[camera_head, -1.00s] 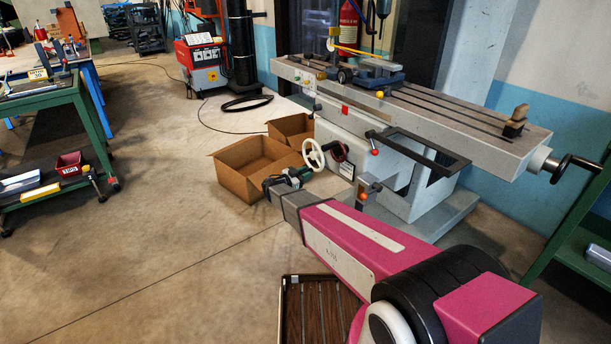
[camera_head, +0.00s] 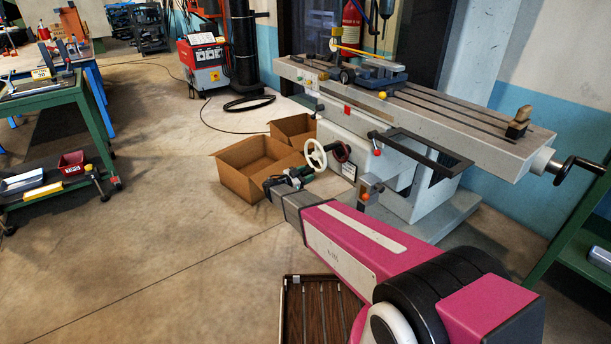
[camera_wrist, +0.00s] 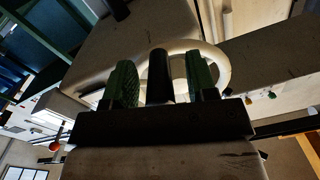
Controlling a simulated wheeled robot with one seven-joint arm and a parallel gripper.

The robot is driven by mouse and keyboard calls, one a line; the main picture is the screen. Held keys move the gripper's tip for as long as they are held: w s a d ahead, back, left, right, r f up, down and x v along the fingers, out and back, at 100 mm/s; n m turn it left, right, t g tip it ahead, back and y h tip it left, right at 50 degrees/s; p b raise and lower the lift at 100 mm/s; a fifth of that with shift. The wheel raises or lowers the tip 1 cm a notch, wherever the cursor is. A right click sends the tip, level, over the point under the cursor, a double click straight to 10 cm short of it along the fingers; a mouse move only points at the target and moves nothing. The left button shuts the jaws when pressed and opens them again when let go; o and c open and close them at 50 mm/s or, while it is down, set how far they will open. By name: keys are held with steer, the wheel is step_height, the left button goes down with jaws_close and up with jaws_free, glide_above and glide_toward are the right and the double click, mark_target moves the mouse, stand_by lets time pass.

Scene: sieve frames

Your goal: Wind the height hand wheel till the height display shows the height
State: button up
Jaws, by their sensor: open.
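A cream hand wheel (camera_head: 309,149) stands on the front of the grey milling machine (camera_head: 345,128). It also shows as a pale ring (camera_wrist: 221,62) in the wrist view. My gripper (camera_head: 298,174), with green finger pads, is beside the wheel's lower left. In the wrist view my gripper (camera_wrist: 160,68) is open, and a black handle (camera_wrist: 161,78) stands between its two fingers, with gaps visible on both sides. A small white framed plate (camera_head: 348,171) is right of the wheel; I cannot read it or tell whether it is the height display.
Open cardboard boxes (camera_head: 246,178) stand behind my gripper. A lever with a red knob (camera_head: 377,152) and a long table (camera_head: 455,125) are above right.

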steer(key=v, duration=1)
steer(key=shift+s+a, duration=0.15)
steer(key=shift+a, duration=0.1)
